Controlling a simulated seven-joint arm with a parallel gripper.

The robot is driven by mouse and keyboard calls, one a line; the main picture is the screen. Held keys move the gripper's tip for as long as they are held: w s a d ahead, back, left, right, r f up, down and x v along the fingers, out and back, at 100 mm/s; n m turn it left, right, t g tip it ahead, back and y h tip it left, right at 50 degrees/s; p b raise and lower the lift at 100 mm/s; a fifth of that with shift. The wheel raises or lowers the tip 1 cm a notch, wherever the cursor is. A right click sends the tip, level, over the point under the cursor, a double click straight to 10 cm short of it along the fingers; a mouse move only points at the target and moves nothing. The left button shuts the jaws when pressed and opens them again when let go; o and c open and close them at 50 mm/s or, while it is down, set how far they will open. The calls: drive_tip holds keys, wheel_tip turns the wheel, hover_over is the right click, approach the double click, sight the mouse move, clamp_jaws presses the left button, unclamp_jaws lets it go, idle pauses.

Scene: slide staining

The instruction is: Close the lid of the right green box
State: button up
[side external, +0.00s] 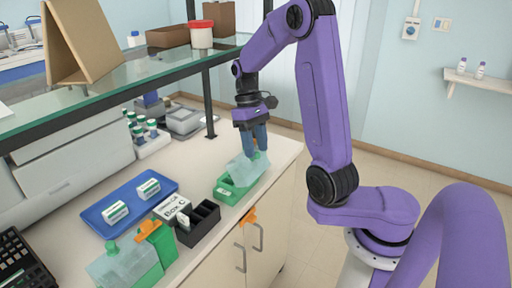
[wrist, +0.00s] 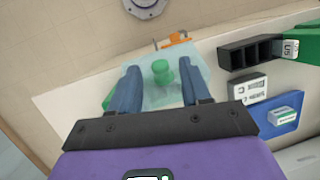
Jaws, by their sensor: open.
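The right green box (side external: 228,192) stands near the counter's front edge. Its translucent pale lid (side external: 243,170) sits tilted over it, apparently not flush; the lid also shows in the wrist view (wrist: 135,73). A green knob (wrist: 161,72) stands up from the lid. My gripper (side external: 254,150) is pointed down just above the lid. In the wrist view its open fingers (wrist: 160,85) are on either side of the knob, with a gap visible on each side. Most of the box is hidden under the lid in the wrist view.
Another green box with a translucent lid (side external: 118,265) stands at the front left. A black slotted rack (side external: 200,227), a Box C label card (side external: 172,207) and a blue tray (side external: 95,218) lie left of the right box. A glass shelf (side external: 120,85) hangs above the counter.

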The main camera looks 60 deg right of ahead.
drive_tip(key=v, duration=0.6)
drive_tip(key=shift+w+d+r, duration=0.1)
drive_tip(key=shift+r, duration=0.15)
drive_tip(key=s+d+f+m+y, duration=0.6)
drive_tip(key=s+d+f+y, duration=0.1)
drive_tip(key=s+y, duration=0.1)
drive_tip(key=m+t+y, duration=0.4)
drive_tip(key=m+t, duration=0.6)
drive_tip(key=t, duration=0.5)
approach(259, 155)
drive_tip(key=x, duration=0.8)
drive_tip(key=shift+f, duration=0.1)
clamp_jaws()
